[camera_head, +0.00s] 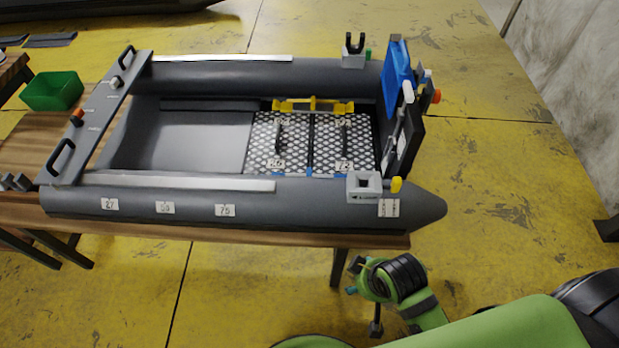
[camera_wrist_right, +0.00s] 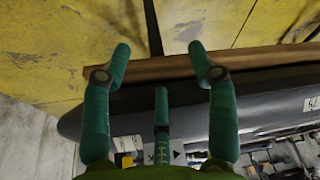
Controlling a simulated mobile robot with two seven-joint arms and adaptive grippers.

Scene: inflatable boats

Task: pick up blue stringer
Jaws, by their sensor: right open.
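Small blue pieces (camera_head: 278,174) show at the near edge of the perforated floor panels inside the grey boat (camera_head: 330,190). They look like parts of a blue stringer, mostly hidden behind the near tube. My left gripper is not in view.
The boat lies on a wooden table (camera_head: 250,232). A yellow bar (camera_head: 312,106) lies at the panels' far edge. A green bin (camera_head: 52,91) sits at left. The yellow floor right of the table is clear.

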